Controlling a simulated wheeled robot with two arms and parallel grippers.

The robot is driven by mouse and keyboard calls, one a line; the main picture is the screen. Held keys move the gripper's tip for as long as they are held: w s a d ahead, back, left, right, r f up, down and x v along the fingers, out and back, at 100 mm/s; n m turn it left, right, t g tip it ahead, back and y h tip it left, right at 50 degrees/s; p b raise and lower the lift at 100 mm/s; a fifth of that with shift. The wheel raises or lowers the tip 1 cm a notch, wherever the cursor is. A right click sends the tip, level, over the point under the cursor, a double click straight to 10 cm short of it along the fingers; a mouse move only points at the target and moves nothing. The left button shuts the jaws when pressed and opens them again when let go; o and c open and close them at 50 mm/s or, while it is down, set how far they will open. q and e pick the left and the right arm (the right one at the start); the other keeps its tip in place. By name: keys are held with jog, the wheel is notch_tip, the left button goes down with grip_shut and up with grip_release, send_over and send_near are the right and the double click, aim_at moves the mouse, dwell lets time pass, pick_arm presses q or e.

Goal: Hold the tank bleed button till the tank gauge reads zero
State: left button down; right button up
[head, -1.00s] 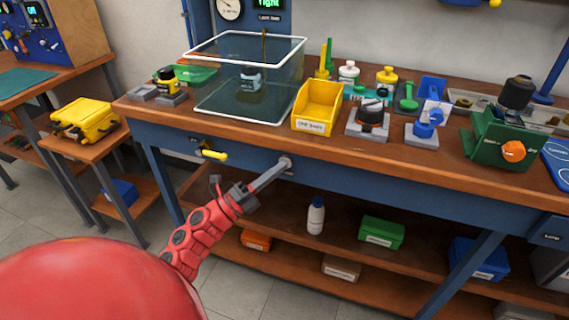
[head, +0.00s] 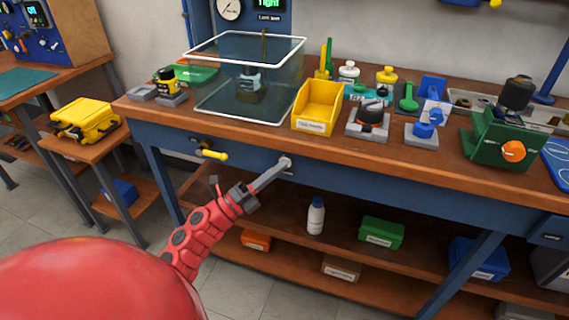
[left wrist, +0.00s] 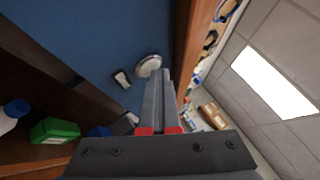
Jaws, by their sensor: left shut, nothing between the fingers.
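A round pale metal button (head: 287,163) sits on the blue front apron of the bench; it also shows in the left wrist view (left wrist: 148,65). My left gripper (head: 281,167) is shut and empty. Its fingertips lie at the button's edge and partly cover it in the head view. In the left wrist view the fingertips (left wrist: 160,76) overlap the button's lower right rim; whether they press it I cannot tell. A round white gauge (head: 229,9) is on the blue panel at the back, its reading too small to make out. My right gripper is not in view.
A yellow handle (head: 214,155) sticks out of the apron left of the button. A clear tank (head: 220,97), a yellow bin (head: 318,106) and several tools stand on the bench top. The shelf below holds a white bottle (head: 316,216) and several boxes. The space before the apron is clear.

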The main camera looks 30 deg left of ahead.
pick_arm(q)
jog(key=shift+s+d, duration=0.2)
jog(key=shift+s, duration=0.6)
jog(key=shift+s+p, duration=0.1)
jog(key=shift+p, duration=0.2)
jog(key=s, duration=0.2)
jog(key=s+d+p, duration=0.1)
jog(key=s, duration=0.1)
jog(key=shift+s+d+p, duration=0.1)
jog(key=shift+s+p, duration=0.2)
jog(key=shift+s, duration=0.05)
